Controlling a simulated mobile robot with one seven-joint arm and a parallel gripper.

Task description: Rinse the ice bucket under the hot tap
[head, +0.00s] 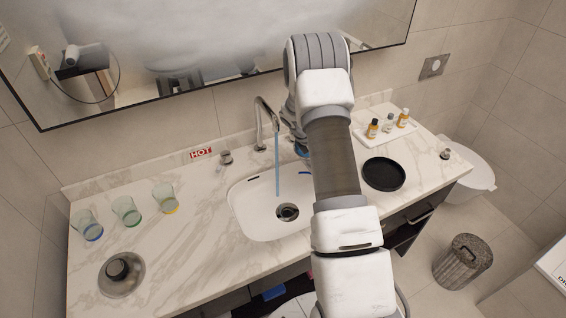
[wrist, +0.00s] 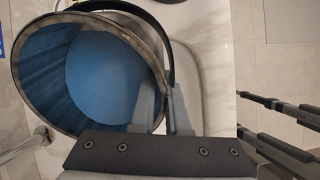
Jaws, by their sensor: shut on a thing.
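In the wrist view my gripper (wrist: 163,90) is shut on the wall of the ice bucket (wrist: 85,75), one finger inside and one outside. The bucket has a blue inside, a worn grey rim and a dark curved handle, and its opening faces the camera. In the head view my arm hides most of the gripper and bucket; a small blue patch shows beside the arm, right of the tap. The tap (head: 262,122) runs a blue stream (head: 277,165) into the white sink (head: 250,212). A knob (head: 226,158) stands beside the red HOT sign (head: 201,153).
Several glasses (head: 126,210) stand on the left of the marble counter (head: 190,250). A black round tray (head: 384,174) and a white tray (head: 372,137) with small bottles are right of my arm. A mirror (head: 200,40) hangs behind. A bin (head: 462,262) stands on the floor.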

